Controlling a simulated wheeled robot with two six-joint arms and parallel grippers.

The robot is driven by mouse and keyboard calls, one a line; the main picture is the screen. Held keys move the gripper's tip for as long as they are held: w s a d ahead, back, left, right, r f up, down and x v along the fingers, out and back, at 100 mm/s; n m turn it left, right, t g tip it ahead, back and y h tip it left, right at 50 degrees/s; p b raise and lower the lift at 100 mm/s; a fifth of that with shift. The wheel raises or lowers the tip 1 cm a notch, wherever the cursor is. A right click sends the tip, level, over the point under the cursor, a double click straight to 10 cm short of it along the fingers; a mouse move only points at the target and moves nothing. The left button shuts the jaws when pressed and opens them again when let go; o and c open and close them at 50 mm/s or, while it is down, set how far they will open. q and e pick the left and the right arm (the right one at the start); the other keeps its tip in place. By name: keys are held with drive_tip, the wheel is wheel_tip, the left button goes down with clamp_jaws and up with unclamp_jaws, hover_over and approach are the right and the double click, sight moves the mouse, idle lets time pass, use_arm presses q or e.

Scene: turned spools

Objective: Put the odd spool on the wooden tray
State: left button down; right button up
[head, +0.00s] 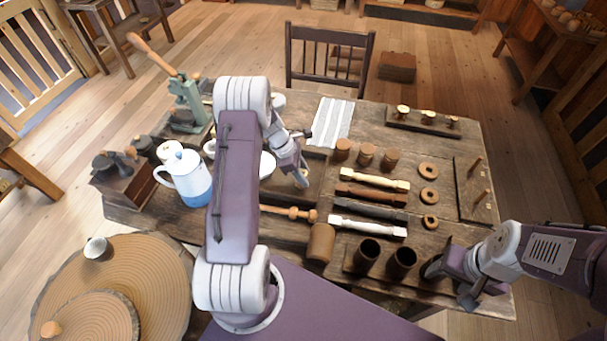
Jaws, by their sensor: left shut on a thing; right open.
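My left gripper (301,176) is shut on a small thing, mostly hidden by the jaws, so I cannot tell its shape. It is over a dark flat wooden piece (316,172), which looks like the wooden tray and is partly hidden by my arm. Three small pale-topped turned pieces (428,117) stand in a row on a dark board at the back right. Three brown cylinders (366,154) stand in the middle. My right gripper (452,284) is open at the front right, beside a dark cup (431,266).
Bars of different colours (373,180) lie in the middle, with three wooden rings (428,195) to their right. Two more dark cups (367,252) stand at the front. A blue-white jug (187,178) is at the left. A striped cloth (332,122) lies at the back.

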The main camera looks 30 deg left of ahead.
use_arm(q)
drive_tip(key=shift+f, duration=0.15)
drive_tip(key=c, duration=0.9)
unclamp_jaws()
drive_tip(key=shift+o, duration=0.2)
drive_tip(key=v, duration=1.2)
drive_tip(key=s+d+r+m+y, duration=0.2)
drive_tip(key=s+d+m+y, duration=0.2)
drive_tip(key=s+d+m, duration=1)
drive_tip(key=s+m, duration=0.2)
drive_tip(key=m, duration=0.6)
drive_tip(key=shift+s+m+g+p, duration=0.25)
drive_tip(key=shift+m+g+p, duration=0.15)
drive_tip(key=shift+d, duration=0.2)
